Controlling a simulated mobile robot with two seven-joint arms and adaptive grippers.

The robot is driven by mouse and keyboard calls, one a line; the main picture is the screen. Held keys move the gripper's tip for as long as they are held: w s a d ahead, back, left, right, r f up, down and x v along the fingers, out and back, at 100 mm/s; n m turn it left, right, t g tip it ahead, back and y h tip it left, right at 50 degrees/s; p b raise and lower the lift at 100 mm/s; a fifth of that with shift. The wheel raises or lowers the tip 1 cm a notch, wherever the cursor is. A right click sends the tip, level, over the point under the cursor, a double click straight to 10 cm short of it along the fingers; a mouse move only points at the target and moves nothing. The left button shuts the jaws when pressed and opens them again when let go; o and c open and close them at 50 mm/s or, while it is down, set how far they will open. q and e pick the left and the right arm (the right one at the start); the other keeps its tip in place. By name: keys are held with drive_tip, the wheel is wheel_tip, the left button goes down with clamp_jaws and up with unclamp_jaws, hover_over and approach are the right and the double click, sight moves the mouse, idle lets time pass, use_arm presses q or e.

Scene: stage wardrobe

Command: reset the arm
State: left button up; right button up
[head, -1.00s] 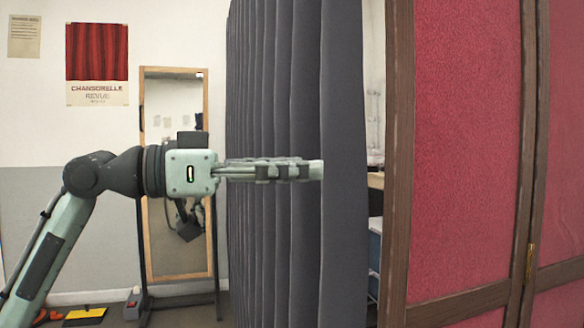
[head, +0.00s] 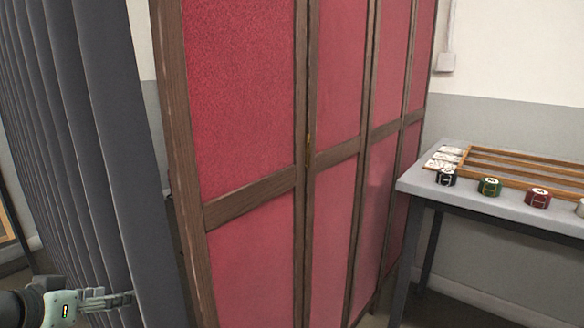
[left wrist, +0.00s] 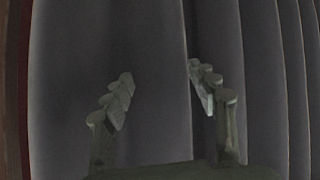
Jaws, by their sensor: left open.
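My left gripper (head: 122,299) is at the lower left of the head view, in front of the dark grey curtain (head: 95,130). In the left wrist view the two fingers of my left gripper (left wrist: 160,95) stand apart with nothing between them. The curtain's folds (left wrist: 155,50) fill the space behind the fingers. I cannot tell whether the fingertips touch the cloth. My right gripper is not in these views.
A red folding screen (head: 245,90) with brown wooden frames stands right of the curtain. Farther right, a grey table (head: 415,184) bears a wooden rack (head: 520,155) and several tape rolls, among them a green one (head: 489,187) and a red one (head: 537,197).

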use_arm(q)
drive_tip(key=s+d+f+g+y, duration=0.15)
drive_tip(key=s+f, duration=0.25)
drive_tip(key=f, duration=0.6)
drive_tip(key=s+d+f+g+y, duration=0.1)
drive_tip(key=s+f+g, duration=0.1)
drive_tip(key=s+f, duration=0.5)
drive_tip(key=s+d+f+g+y, duration=0.1)
drive_tip(key=s+d+f+g, duration=0.3)
drive_tip(key=s+f, duration=0.6)
wheel_tip(320, 180, down, 4)
drive_tip(key=shift+s+d+f, duration=0.1)
drive_tip(key=shift+s+d, duration=0.3)
drive_tip(key=shift+d, duration=0.2)
drive_tip(key=shift+y, duration=0.25)
